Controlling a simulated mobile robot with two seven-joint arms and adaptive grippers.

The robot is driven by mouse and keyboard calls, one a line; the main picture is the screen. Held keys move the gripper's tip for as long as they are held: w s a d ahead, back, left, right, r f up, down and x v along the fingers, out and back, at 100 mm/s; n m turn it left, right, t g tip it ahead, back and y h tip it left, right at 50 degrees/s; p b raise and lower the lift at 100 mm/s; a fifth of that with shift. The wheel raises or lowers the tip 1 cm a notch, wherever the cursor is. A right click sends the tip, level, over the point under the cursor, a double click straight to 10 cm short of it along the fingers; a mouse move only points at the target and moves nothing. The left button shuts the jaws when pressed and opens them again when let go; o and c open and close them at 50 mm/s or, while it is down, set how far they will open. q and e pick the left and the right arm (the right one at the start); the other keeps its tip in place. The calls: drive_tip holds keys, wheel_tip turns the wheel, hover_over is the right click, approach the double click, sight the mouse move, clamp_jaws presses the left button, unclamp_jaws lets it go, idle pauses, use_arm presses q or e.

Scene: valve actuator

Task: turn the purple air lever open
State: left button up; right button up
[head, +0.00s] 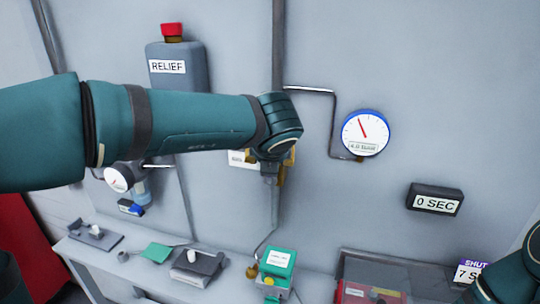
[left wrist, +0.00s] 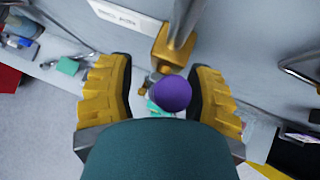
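The purple knob of the air lever (left wrist: 171,93) shows in the left wrist view, between the two yellow fingers of my left gripper (left wrist: 162,72). The fingers are spread, with a visible gap on each side of the knob. A brass-yellow valve body (left wrist: 172,58) on a grey pipe is just beyond the knob. In the head view my left arm crosses from the left and hides the lever; a bit of yellow shows at its end. A white label plate (head: 238,158) is partly covered there. My right arm shows at the lower right; its gripper is out of view.
A round gauge (head: 365,133) and a thin bent pipe (head: 333,95) are right of my left arm. A grey RELIEF box (head: 180,68) is above it. A black 0 SEC display (head: 435,199) is on the wall. A bench (head: 98,254) with small items and a green-topped box (head: 278,262) lies below.

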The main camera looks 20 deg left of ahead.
use_arm(q)
drive_tip(key=shift+w, duration=0.15)
drive_tip(key=shift+d+r, duration=0.1)
drive_tip(key=shift+r, duration=0.05)
drive_tip(key=v, duration=1.2)
drive_tip(key=shift+f, duration=0.25)
